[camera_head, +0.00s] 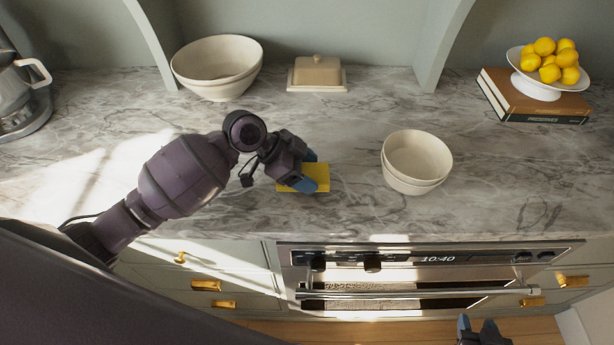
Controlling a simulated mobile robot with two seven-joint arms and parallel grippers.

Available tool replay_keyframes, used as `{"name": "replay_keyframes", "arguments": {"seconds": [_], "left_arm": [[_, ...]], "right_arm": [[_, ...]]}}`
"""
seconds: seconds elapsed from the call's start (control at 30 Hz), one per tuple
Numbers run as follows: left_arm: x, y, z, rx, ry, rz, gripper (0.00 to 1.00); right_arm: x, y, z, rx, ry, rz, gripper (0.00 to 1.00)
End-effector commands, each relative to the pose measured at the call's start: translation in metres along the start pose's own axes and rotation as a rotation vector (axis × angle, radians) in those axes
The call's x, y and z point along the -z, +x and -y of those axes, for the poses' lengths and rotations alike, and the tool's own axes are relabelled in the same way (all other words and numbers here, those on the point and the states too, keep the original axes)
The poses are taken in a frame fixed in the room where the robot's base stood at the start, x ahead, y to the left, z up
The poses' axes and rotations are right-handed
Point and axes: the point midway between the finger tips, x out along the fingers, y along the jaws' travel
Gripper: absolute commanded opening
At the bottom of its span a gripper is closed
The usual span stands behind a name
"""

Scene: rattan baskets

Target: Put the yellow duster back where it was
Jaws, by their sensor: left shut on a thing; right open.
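The yellow duster (320,173) is a flat yellow piece on the marble counter, near the front edge left of the small bowls. My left gripper (309,172) is over it with its blue fingertips shut on it. The gripper hides part of the duster, and I cannot tell whether the duster is lifted off the counter. My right gripper (478,330) shows at the bottom edge, below the counter in front of the oven, open and empty. Most of it is cut off by the frame.
Stacked cream bowls (417,158) stand right of the duster. A large bowl (217,66), a butter dish (317,75) and books (534,99) under a lemon dish (548,88) stand at the back. A coffee machine (22,97) is far left. The marble counter (350,118) between them is clear.

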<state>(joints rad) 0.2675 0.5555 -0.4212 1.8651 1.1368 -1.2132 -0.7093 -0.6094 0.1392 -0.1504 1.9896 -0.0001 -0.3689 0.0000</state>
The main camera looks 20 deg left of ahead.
Motion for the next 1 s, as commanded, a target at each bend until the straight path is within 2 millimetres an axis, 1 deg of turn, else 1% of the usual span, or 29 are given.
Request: {"name": "replay_keyframes", "arguments": {"seconds": [0.03,0.17,0.4,0.57,0.6,0.73,1.0], "left_arm": [[-0.006,0.006,0.0,-0.002,-0.004,0.0,0.5],[-0.017,0.017,0.0,-0.001,-0.003,0.0,0.5],[-0.018,0.017,0.0,0.0,0.0,0.0,0.5],[-0.02,0.02,0.0,0.0,0.0,0.0,0.5],[-0.019,0.019,0.0,0.0,0.0,0.0,0.75],[-0.019,0.019,0.0,0.0,0.0,0.0,0.94],[-0.018,0.018,0.0,0.0,0.0,0.0,0.94]], "right_arm": [[0.0,0.0,0.0,0.0,0.0,-0.001,0.43],[0.001,0.001,0.0,0.001,-0.001,-0.004,0.43],[0.007,0.004,0.0,0.003,-0.004,-0.014,0.43],[0.007,0.006,0.0,0.003,-0.007,-0.018,0.43],[0.007,0.006,0.0,0.003,-0.007,-0.018,0.43],[0.007,0.005,0.0,0.003,-0.007,-0.017,0.43],[0.001,0.002,-0.001,0.001,-0.005,-0.005,0.43]]}}
